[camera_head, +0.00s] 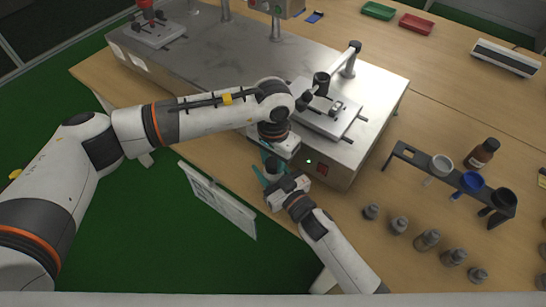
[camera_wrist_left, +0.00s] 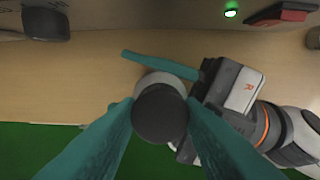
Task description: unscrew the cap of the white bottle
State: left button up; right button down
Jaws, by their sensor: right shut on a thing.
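The white bottle (camera_wrist_left: 160,77) stands upright below my left gripper, its dark grey cap (camera_wrist_left: 160,113) facing the left wrist camera. In the head view the bottle (camera_head: 269,173) is small and partly hidden by my grippers. My right gripper (camera_head: 266,176) is shut on the bottle from the side; one teal finger shows behind it in the left wrist view (camera_wrist_left: 160,64). My left gripper (camera_head: 270,160) points down over the bottle. Its two teal fingers (camera_wrist_left: 160,115) stand on either side of the cap, very close to it; I cannot tell whether they press on it.
A metal machine bench (camera_head: 345,165) with a green light and red switch stands close behind the grippers. A dark rack (camera_head: 450,175) with funnels, a brown bottle (camera_head: 484,153) and several small grey-capped bottles (camera_head: 427,240) stand at right. A clear panel (camera_head: 217,200) hangs at the table edge.

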pick_arm(q)
jog(key=shift+c, duration=1.2)
jog(key=n, duration=0.3)
jog(key=shift+n, duration=0.3)
jog(key=n, duration=0.4)
jog(key=shift+n, duration=0.4)
jog(key=n, duration=1.4)
jog(key=shift+r, duration=0.1)
jog(key=n, duration=2.6)
jog(key=shift+n, duration=0.3)
jog(key=n, duration=0.5)
jog(key=shift+r, duration=0.25)
